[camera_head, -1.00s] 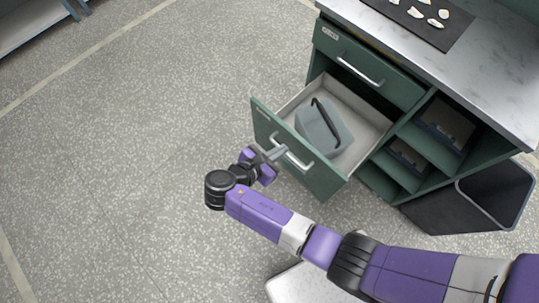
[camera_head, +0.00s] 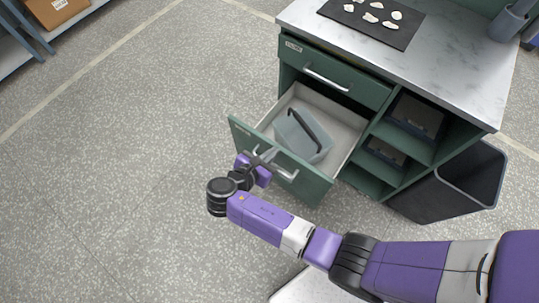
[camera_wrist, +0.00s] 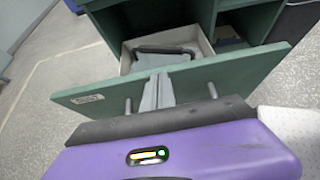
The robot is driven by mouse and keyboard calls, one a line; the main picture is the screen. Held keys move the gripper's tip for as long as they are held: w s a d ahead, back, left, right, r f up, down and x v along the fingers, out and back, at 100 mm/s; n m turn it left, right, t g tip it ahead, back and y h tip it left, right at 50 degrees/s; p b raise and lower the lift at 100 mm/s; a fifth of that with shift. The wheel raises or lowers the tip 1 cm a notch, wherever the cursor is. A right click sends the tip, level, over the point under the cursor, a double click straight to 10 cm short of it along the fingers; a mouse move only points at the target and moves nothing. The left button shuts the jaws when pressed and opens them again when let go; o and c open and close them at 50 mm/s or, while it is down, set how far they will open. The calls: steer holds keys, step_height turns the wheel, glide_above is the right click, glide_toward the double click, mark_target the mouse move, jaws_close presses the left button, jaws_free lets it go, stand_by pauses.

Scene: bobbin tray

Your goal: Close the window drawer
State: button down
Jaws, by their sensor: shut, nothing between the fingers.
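The window drawer (camera_head: 314,182) is a green-fronted drawer standing pulled out of the green cabinet, below a shut top drawer (camera_head: 357,83). Its silver bar handle (camera_head: 290,176) faces me. A grey-blue bin with a dark handle (camera_head: 302,138) lies inside the drawer. My gripper (camera_head: 272,157) is shut and empty, at the drawer's front beside the handle. In the wrist view my shut fingers (camera_wrist: 157,92) reach to the green front panel (camera_wrist: 225,73), between the two handle posts. I cannot tell if they touch the panel.
The cabinet's marble-like top (camera_head: 440,65) carries a dark mat (camera_head: 388,34) with several white pieces. Open shelves (camera_head: 407,136) are right of the drawer. A dark bin (camera_head: 455,190) stands at the cabinet's right side. The speckled floor at left is clear.

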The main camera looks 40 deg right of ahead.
steer(key=w+d, duration=0.4)
steer(key=d, duration=1)
steer(key=w+d, duration=0.5)
steer(key=d, duration=1)
steer(key=shift+w, duration=0.15)
steer(key=shift+r, duration=0.15)
